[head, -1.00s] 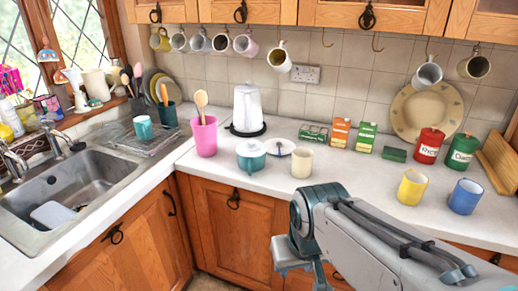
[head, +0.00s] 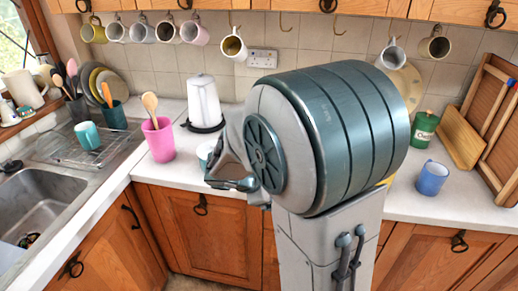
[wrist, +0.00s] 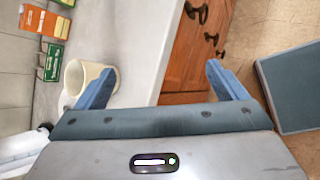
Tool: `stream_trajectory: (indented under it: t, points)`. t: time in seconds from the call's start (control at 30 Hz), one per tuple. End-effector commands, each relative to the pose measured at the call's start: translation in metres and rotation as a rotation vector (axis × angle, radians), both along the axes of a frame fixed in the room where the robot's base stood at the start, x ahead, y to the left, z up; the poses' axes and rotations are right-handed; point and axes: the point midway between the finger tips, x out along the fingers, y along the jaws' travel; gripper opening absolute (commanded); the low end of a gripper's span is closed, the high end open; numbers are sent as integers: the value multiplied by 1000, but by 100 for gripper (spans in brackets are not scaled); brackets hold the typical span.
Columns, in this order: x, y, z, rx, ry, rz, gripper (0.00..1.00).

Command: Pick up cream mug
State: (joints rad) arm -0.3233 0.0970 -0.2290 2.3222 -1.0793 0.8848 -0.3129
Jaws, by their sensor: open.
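The cream mug (wrist: 82,78) stands on the white counter at the left of the wrist view, partly behind one finger. My gripper (wrist: 162,85) is open and empty, its blue fingers spread wide. The left finger overlaps the mug's edge in the picture; I cannot tell whether they touch. The space between the fingers shows counter edge and the wooden cupboard front. In the head view my raised arm hides the mug, and only a part near my gripper shows, at the arm's left.
A blue mug (head: 432,178) and green canister (head: 423,129) stand right. Mugs hang on hooks above.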

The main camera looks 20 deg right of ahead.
Motion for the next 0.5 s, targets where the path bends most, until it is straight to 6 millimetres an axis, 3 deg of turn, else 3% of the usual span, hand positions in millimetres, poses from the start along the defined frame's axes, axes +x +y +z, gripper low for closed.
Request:
stream_trajectory:
  t: [0.2, 0.33, 0.5]
  points:
    - [75, 7, 0, -360, 214, 419, 92]
    - [103, 16, -3, -502, 296, 582, 92]
    - [121, 21, -7, -586, 344, 675, 92]
